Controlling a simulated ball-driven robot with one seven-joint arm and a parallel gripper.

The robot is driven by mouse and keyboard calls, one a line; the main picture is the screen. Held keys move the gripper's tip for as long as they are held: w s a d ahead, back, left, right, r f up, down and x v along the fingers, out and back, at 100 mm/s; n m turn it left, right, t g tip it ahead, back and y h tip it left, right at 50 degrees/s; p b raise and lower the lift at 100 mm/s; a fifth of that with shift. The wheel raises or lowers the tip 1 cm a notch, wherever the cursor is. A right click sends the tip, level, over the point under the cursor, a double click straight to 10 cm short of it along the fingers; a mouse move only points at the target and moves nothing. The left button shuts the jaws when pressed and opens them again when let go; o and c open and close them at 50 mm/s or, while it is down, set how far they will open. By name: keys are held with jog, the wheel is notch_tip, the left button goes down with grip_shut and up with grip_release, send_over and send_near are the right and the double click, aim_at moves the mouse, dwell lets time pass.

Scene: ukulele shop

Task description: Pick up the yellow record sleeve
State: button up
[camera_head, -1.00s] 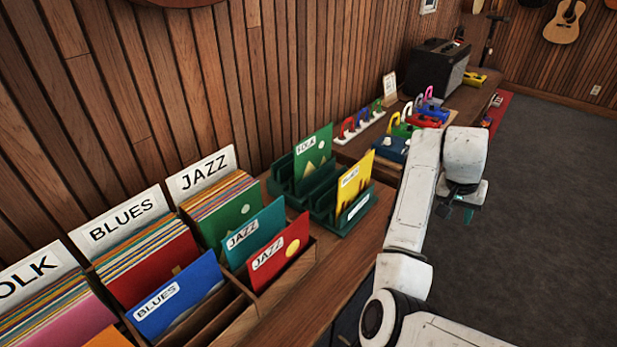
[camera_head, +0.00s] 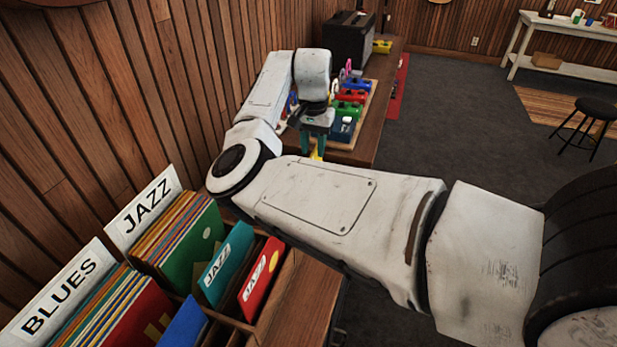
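My gripper (camera_head: 313,146) points down over the back of the wooden counter, beyond my own forearm. Its two teal fingers show with a gap between them. A small patch of the yellow record sleeve (camera_head: 316,154) shows at the fingertips, close to or between them; I cannot tell whether they touch it. The rest of the sleeve and the green stand that held it in the earlier view are hidden behind my arm.
A wooden record bin with a BLUES divider (camera_head: 62,291), a JAZZ divider (camera_head: 144,211), a teal sleeve (camera_head: 226,262) and a red sleeve (camera_head: 261,277) stands at front left. Colored pedals (camera_head: 349,108) and a black amplifier (camera_head: 348,40) lie beyond my gripper. Wood-panelled wall at left.

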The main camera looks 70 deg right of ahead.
notch_tip(320, 180, down, 6)
jog(key=p, duration=0.1)
jog(key=shift+a, duration=0.25)
jog(key=shift+f, duration=0.1)
grip_shut()
